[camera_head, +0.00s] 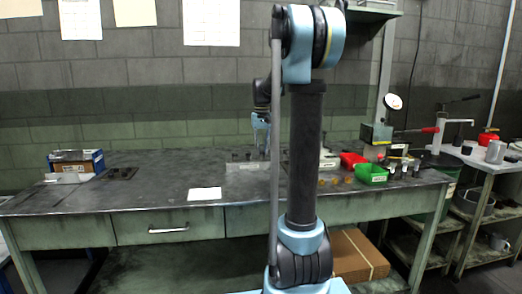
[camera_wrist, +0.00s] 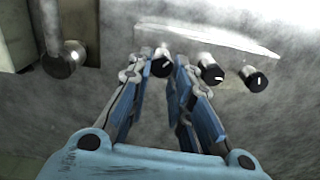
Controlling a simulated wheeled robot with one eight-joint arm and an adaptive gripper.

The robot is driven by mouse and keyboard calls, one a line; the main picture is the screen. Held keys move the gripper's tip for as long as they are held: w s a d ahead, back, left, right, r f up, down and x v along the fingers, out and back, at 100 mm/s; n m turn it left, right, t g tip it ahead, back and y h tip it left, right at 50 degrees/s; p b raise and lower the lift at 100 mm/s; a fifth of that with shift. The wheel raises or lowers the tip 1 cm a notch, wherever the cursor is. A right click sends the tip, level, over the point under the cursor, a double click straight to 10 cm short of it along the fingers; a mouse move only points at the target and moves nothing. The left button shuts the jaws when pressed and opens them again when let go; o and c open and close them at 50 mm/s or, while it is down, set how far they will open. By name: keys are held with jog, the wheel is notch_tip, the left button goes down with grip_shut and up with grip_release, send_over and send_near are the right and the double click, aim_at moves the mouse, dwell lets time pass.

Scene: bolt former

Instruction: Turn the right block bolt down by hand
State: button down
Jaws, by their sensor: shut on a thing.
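In the wrist view my gripper (camera_wrist: 166,72) has its two blue fingers closed around a black-capped bolt (camera_wrist: 161,66). The bolt's cap shows between the fingertips, with a white mark on it; its lower part is hidden. I cannot tell from its place whether it is the right block bolt. Two similar black-capped bolts (camera_wrist: 212,73) (camera_wrist: 256,79) stand to its right along a pale metal strip or block (camera_wrist: 215,42). In the head view my gripper (camera_head: 261,146) is low over the bench, beside a small grey block (camera_head: 243,167) and partly hidden by my arm.
A round-ended metal post (camera_wrist: 64,60) stands left of my fingers. On the bench (camera_head: 130,205) are a blue box (camera_head: 77,160), white paper (camera_head: 204,194), a green bin (camera_head: 371,173) and a red bin (camera_head: 352,159).

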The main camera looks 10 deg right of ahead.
jog(key=m, duration=0.4)
jog(key=shift+d+m, duration=0.1)
jog(key=shift+m, duration=0.2)
jog(key=m, duration=0.3)
jog(key=shift+d+m, duration=0.1)
jog(key=shift+m, duration=0.3)
jog(key=m, duration=0.4)
jog(key=shift+s, duration=0.1)
jog(key=shift+m, duration=1.7)
jog(key=c, duration=1.4)
grip_release()
jog(key=shift+c, duration=0.2)
jog(key=shift+s, duration=0.1)
jog(key=shift+r, duration=0.15)
